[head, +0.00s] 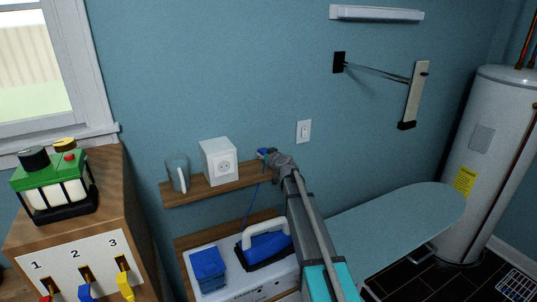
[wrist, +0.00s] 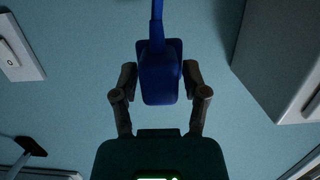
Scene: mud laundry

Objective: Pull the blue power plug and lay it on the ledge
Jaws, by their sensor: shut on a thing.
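The blue plug (head: 264,152) is out of the white socket box (head: 219,161), whose round outlet faces out empty. My gripper (head: 272,157) is to the right of the box, above the right end of the wooden ledge (head: 233,187). In the wrist view my gripper (wrist: 160,82) is shut on the blue plug (wrist: 160,78), with one finger on each side of it. The blue cord (head: 253,207) hangs from the plug past the ledge. The gap between plug and ledge is hard to judge.
A grey mug (head: 178,172) stands at the ledge's left end. Below are a blue iron (head: 266,247) and a blue box (head: 208,268) on a white surface. A light switch (head: 303,131) is on the wall, an ironing board (head: 398,230) at right. The ledge between box and right end looks bare.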

